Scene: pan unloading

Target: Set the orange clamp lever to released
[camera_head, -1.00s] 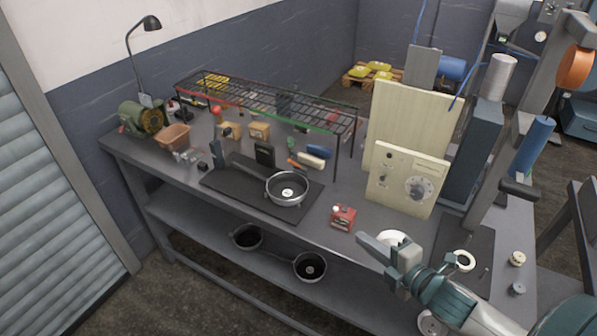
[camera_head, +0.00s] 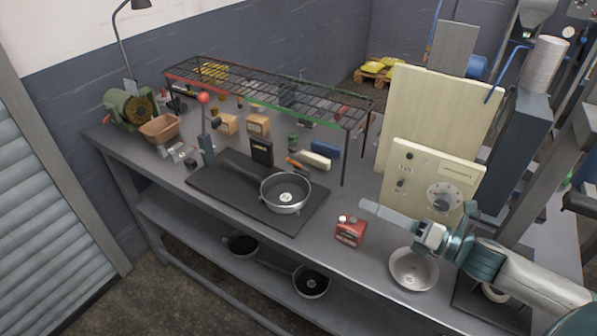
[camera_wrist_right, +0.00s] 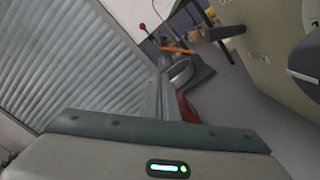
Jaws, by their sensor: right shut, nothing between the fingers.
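The orange clamp lever (camera_head: 296,163) is a small orange bar behind the pan, and it also shows in the right wrist view (camera_wrist_right: 175,50). The frames do not clearly show its setting. A grey pan (camera_head: 285,205) sits on a dark plate (camera_head: 225,205) in front of the lever. My right gripper (camera_head: 366,207) is shut and empty above the front right of the bench, well to the right of the lever and apart from it. Its closed fingers (camera_wrist_right: 160,98) point toward the pan in the right wrist view. My left gripper is not in view.
A wire rack (camera_head: 270,92) spans the back of the bench. A red-knobbed lever (camera_head: 204,125) stands upright left of the pan.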

